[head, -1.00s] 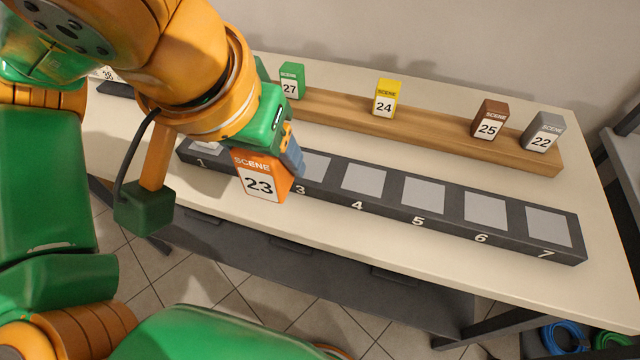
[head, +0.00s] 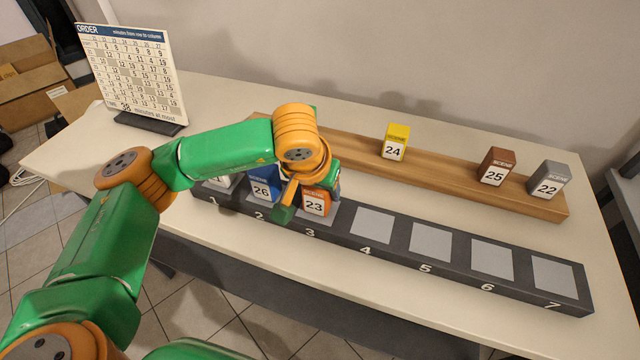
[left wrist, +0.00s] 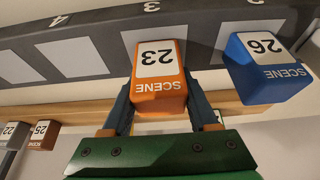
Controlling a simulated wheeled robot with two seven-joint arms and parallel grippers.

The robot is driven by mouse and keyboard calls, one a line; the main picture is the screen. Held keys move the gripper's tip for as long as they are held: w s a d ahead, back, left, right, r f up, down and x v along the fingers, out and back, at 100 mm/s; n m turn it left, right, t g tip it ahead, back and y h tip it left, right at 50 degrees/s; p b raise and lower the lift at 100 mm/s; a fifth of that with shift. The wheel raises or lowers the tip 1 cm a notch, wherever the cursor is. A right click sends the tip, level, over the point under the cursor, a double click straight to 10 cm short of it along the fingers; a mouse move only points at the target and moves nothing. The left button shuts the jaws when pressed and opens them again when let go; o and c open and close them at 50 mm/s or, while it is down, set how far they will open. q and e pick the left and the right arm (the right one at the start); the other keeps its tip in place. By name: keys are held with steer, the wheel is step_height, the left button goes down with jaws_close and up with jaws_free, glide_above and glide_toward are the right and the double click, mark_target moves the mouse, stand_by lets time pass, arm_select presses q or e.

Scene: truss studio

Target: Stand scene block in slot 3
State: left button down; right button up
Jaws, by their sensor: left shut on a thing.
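The orange scene block 23 (head: 315,203) is upright at slot 3 of the dark numbered rack (head: 398,262). It also shows in the left wrist view (left wrist: 158,80), with part of the slot's pale pad beside it. My left gripper (left wrist: 158,100) is shut on it, one finger on each side; it shows from above in the head view (head: 326,184). I cannot tell whether the block's base touches the pad. The blue block 26 (head: 263,186) stands in slot 2, just left of it. My right gripper is not in view.
A block partly hidden by my arm stands in slot 1. Slots 4 to 7 are empty. Yellow 24 (head: 395,142), brown 25 (head: 497,167) and grey 22 (head: 549,180) stand on the wooden ledge (head: 450,172) behind. An order board (head: 130,70) stands at the back left.

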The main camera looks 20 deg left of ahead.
arm_select(q)
steer(key=shift+d+f, duration=0.1)
steer(key=shift+f, duration=0.05)
steer(key=shift+c, duration=0.8)
jaws_free()
steer(key=shift+s+r, duration=0.1)
steer(key=shift+r, duration=0.45)
steer(key=v, duration=1.1)
steer(key=shift+b, duration=0.45)
steer(key=shift+s+r, duration=0.1)
steer(key=shift+s, duration=0.05)
